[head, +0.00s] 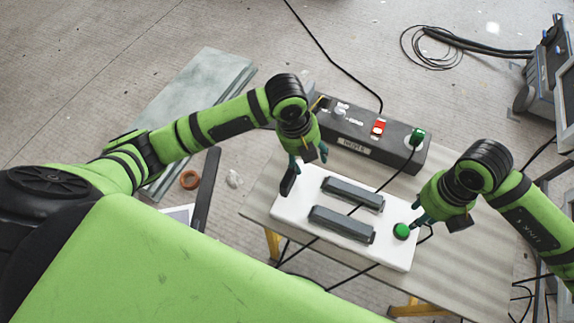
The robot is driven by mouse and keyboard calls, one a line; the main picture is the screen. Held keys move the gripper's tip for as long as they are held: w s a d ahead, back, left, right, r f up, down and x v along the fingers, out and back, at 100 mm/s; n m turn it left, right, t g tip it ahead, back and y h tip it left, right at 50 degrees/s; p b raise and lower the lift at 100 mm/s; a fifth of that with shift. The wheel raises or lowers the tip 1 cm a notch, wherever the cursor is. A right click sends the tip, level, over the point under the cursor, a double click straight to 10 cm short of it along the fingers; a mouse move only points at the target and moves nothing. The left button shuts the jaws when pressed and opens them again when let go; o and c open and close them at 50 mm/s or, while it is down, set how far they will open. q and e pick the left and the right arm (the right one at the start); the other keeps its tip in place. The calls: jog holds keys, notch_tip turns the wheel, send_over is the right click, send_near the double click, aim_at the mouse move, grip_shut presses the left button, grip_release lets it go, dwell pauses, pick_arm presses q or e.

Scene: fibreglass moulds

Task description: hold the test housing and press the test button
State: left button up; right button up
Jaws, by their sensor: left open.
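The test housing (330,237) is a flat white box on the table, with two dark grey bars on top. The green round test button (401,231) is at its right end. My left gripper (308,158) is open above the housing's far left end.
Black cables cross the housing and table. The table's right part (470,270) is clear.

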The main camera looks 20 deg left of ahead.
aim_at(286, 174)
pick_arm(q)
jog(key=s+a+f+m+y, duration=0.1)
jog(key=s+a+f+m+g+y, duration=0.1)
jog(key=s+a, duration=0.1)
jog(key=shift+s+a+f+m+g, duration=0.25)
jog(key=shift+s+f+m+g, duration=0.05)
jog(key=shift+m, duration=0.1)
jog(key=shift+a+f, duration=0.1)
jog(key=shift+f, duration=3.35)
pick_arm(e)
jog(key=shift+a, duration=0.1)
pick_arm(q)
grip_shut()
pick_arm(e)
grip_shut()
